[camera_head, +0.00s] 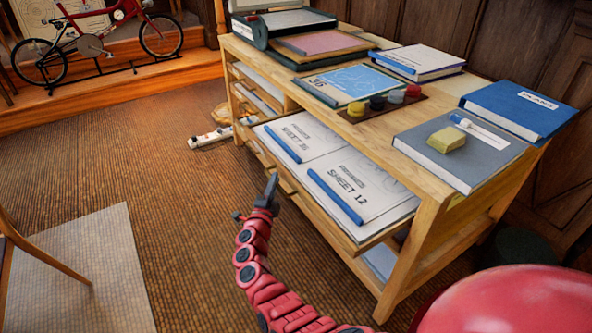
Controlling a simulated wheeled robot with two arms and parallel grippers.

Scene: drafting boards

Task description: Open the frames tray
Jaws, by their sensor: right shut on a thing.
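The wooden tray (318,217) sticks out from the near side of the wooden drafting desk (437,205). Two white sheets lie in it, one marked SHEET 12 (362,190), each with a blue tube-like strip along its near edge; the smaller print is too small to read for sure. My right gripper (271,188), on a red segmented arm, is at the front edge of this tray and shut on its front pull, which the fingers mostly hide. My left gripper is out of view.
The desktop holds books, a yellow block (446,140) on a grey book, and several paint pots (377,102). Rolled papers (213,137) lie on the floor left of the desk. A chair (32,250) stands at lower left. Floor before the tray is clear.

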